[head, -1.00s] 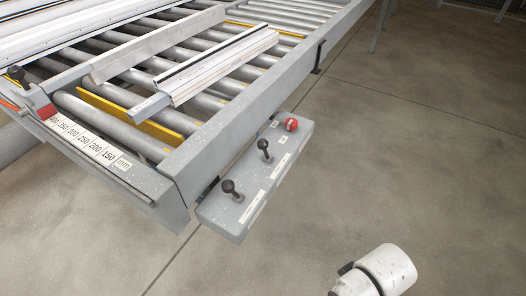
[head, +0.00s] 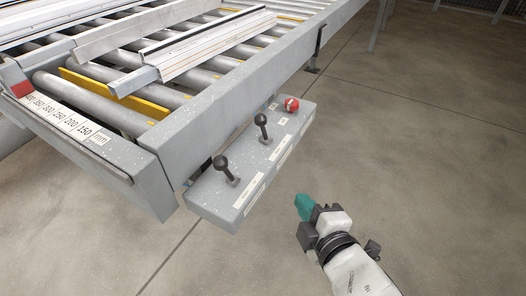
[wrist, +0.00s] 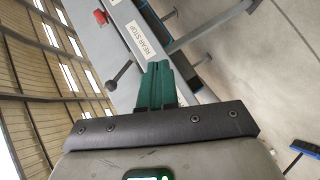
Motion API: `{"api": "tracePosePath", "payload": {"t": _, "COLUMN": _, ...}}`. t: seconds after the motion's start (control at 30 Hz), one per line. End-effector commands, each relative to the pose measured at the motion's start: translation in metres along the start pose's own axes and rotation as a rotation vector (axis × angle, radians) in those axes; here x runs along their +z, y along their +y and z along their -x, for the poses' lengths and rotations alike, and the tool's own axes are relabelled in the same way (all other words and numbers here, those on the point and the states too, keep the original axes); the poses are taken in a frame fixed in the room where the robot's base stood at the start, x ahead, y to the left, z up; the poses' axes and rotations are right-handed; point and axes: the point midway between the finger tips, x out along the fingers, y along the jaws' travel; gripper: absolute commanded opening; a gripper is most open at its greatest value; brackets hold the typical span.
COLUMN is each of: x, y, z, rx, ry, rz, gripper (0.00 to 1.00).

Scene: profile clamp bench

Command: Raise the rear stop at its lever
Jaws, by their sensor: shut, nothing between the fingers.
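A grey control box (head: 212,200) hangs on the near side of the roller bench and carries two black ball-topped levers. The middle lever (head: 262,128) stands upright between the near lever (head: 227,171) and a red knob. In the wrist view, a "REAR STOP" label (wrist: 142,40) shows on the box, with a black lever (wrist: 120,75) beside it; this appears to be the middle lever. My gripper (head: 303,204) is shut and empty, to the right of the box and apart from both levers in the head view. Its teal fingers (wrist: 157,72) hide part of the box in the wrist view.
The red knob (head: 291,104) sits at the box's far end. The bench frame (head: 230,90) rises behind it, with rollers and a metal profile (head: 205,50) on top. A black bracket (head: 316,48) hangs from the frame farther along.

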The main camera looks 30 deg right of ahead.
Motion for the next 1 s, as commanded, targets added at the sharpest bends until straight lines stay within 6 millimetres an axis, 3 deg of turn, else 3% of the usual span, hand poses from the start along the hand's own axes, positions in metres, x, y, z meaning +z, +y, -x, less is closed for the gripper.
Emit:
{"api": "tracePosePath", "payload": {"t": 0.2, "x": -0.049, "y": 0.031, "z": 0.017, "rx": 0.286, "ry": 0.145, "rz": 0.314, "gripper": 0.00}}
{"api": "tracePosePath", "payload": {"t": 0.33, "x": -0.066, "y": 0.042, "z": 0.027, "rx": 0.379, "ry": 0.180, "rz": 0.414, "gripper": 0.00}}
{"api": "tracePosePath", "payload": {"t": 0.77, "x": -0.073, "y": 0.048, "z": 0.032, "rx": 0.417, "ry": 0.193, "rz": 0.454, "gripper": 0.00}}
{"api": "tracePosePath", "payload": {"t": 1.0, "x": -0.078, "y": 0.054, "z": 0.018, "rx": 0.418, "ry": 0.193, "rz": 0.452, "gripper": 0.00}}
